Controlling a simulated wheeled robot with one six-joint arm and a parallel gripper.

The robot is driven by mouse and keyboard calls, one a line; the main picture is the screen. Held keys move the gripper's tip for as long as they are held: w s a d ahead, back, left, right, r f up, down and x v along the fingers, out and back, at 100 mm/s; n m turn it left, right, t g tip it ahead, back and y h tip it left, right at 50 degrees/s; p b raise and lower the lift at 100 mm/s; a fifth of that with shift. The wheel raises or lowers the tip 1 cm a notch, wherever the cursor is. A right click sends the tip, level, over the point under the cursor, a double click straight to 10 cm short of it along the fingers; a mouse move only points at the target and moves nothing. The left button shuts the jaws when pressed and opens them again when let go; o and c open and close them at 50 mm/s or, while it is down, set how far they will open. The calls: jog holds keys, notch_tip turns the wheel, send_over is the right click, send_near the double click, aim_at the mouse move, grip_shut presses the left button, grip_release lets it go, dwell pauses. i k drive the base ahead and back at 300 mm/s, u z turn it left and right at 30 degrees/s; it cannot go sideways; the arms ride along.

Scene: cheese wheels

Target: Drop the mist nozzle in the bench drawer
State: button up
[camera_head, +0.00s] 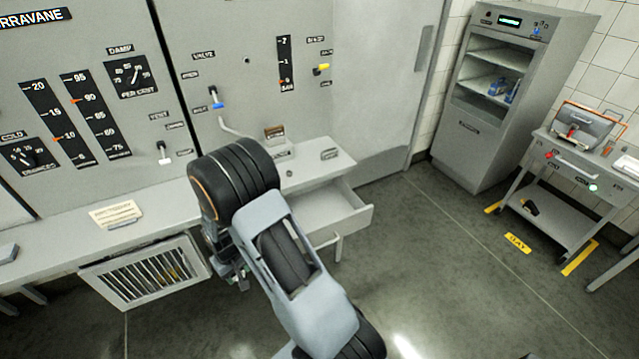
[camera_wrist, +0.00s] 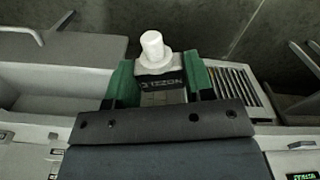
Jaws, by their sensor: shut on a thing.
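The mist nozzle (camera_wrist: 152,50) is a white stubby piece with a dark band lettered NOZZ, seen upside down in part. My gripper (camera_wrist: 160,80) is shut on it, with a green finger on each side. In the head view the nozzle is hidden behind my arm, and only a little of the dark gripper area shows below the wrist. The bench drawer (camera_head: 350,217) stands open, pulled out from the bench just right of my arm. Its visible interior looks empty. In the wrist view an open pale drawer (camera_wrist: 60,80) lies left of the nozzle, apart from it.
A slatted grille box (camera_head: 150,280) sticks out below the bench, left of my arm. A panel with gauges and levers (camera_head: 100,80) rises behind the bench. A grey cabinet (camera_head: 470,145) and a trolley (camera_head: 575,215) stand at the right. The middle floor is open.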

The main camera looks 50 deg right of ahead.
aim_at(305, 218)
jog(key=z, duration=2)
jog(key=i, duration=1.05)
jog(key=u, duration=1.8)
